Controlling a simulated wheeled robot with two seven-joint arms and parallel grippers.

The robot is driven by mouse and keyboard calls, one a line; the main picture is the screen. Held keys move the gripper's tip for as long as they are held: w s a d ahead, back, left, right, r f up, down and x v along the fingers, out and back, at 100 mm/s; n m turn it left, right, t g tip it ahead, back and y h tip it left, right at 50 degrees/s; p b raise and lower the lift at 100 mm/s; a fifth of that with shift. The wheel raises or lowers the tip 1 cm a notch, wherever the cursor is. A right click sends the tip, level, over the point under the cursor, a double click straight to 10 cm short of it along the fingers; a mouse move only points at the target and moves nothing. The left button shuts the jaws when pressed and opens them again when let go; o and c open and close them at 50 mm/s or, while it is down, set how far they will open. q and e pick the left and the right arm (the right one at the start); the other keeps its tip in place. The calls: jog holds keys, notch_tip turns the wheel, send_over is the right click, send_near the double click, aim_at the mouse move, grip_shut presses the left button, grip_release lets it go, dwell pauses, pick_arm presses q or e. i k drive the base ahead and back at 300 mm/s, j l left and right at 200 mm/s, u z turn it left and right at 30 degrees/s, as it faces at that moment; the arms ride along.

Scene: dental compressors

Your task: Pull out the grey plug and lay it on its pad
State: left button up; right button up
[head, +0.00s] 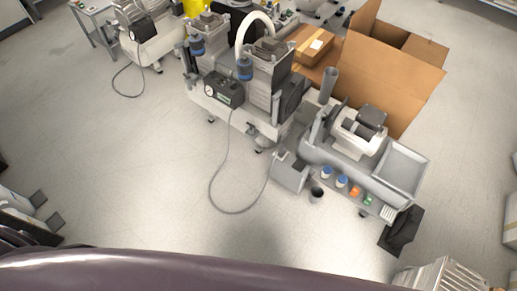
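I cannot make out the grey plug for certain. A grey hose (213,190) loops across the floor from the middle compressor (250,75) to a small grey box (290,172), where its end is too small to tell. I cannot identify the plug's pad. My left gripper (46,210) is at the left edge, its two dark-tipped fingers apart with nothing visible between them. It is far from the compressors and the hose. My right gripper is not in view.
A grey bench unit (345,155) with a tray (402,170) and small coloured caps stands right of the compressor. Open cardboard boxes (385,75) stand behind it. A dark object (400,232) lies at its front right. The floor at centre left is clear.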

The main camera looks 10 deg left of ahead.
aim_at(281, 150)
jog(key=z, duration=0.45)
jog(key=i+j+z, duration=0.1)
jog(key=j+z, duration=0.2)
jog(key=z, duration=0.15)
jog(key=j+z, duration=0.3)
jog(key=z, duration=0.15)
jog(key=j+z, duration=0.65)
jog(key=z, duration=0.25)
jog(key=k+j+z, duration=0.1)
jog(key=j, duration=0.35)
jog(key=k+j, duration=0.25)
jog(key=j, duration=0.2)
jog(key=k+j+z, duration=0.15)
jog(key=j, duration=0.3)
jog(key=k+j+z, duration=0.1)
jog(key=j, duration=0.3)
jog(key=k+j, duration=0.3)
jog(key=j+z, duration=0.05)
jog(key=j, duration=0.1)
